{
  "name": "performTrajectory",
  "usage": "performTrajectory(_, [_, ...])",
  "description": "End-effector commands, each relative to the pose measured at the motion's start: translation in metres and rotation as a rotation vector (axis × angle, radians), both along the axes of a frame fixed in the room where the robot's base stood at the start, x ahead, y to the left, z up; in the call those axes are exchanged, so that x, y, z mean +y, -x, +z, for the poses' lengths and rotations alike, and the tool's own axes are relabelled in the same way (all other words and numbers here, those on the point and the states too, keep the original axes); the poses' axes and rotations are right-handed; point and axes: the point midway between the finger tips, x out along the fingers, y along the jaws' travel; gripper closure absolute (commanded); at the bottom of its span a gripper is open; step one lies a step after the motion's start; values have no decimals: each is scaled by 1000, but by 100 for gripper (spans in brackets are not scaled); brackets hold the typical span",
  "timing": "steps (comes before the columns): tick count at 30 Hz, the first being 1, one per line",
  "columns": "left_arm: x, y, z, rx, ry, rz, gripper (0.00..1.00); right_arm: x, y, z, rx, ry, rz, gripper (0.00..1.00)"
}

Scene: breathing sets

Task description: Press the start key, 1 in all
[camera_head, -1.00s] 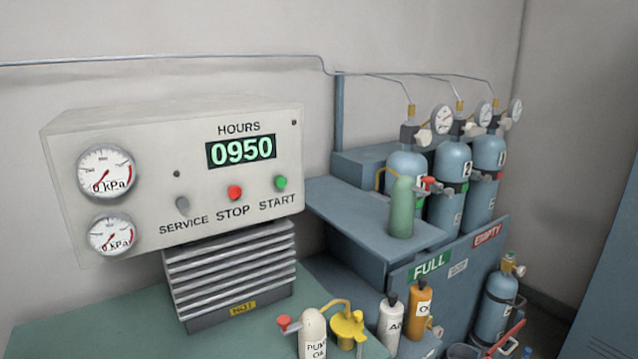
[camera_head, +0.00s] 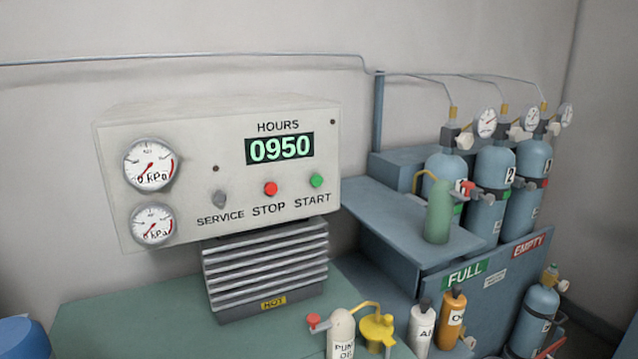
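The green start key (camera_head: 317,181) is a small round button above the word START, at the right of the pale control panel (camera_head: 222,236). The red stop key (camera_head: 270,189) is to its left, above STOP. A grey service knob (camera_head: 219,199) is further left, above SERVICE. The hours display (camera_head: 280,148) reads 0950. The upper gauge (camera_head: 151,166) and lower gauge (camera_head: 152,224) are both marked kPa, with their needles at the lower left. Neither of my grippers shows in this view.
A ribbed grey unit marked HOT (camera_head: 266,262) sits below the panel on a green bench top (camera_head: 110,310). A pump oil bottle (camera_head: 341,330) and yellow oil can (camera_head: 376,332) stand at the front. Blue cylinders (camera_head: 490,200) and a green bottle (camera_head: 439,212) are at right.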

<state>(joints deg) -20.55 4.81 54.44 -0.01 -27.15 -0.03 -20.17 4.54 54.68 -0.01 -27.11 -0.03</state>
Motion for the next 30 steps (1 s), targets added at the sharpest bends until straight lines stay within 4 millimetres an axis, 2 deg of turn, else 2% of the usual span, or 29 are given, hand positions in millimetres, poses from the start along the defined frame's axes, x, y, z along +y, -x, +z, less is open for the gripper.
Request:
performTrajectory(1, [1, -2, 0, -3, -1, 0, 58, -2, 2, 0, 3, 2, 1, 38])
performTrajectory(6, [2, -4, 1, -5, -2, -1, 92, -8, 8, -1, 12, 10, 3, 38])
performTrajectory(8, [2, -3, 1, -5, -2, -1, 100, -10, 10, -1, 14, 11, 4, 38])
performTrajectory(17, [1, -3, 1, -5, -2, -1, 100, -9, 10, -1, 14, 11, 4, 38])
performTrajectory(30, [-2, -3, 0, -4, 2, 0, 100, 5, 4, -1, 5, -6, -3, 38])
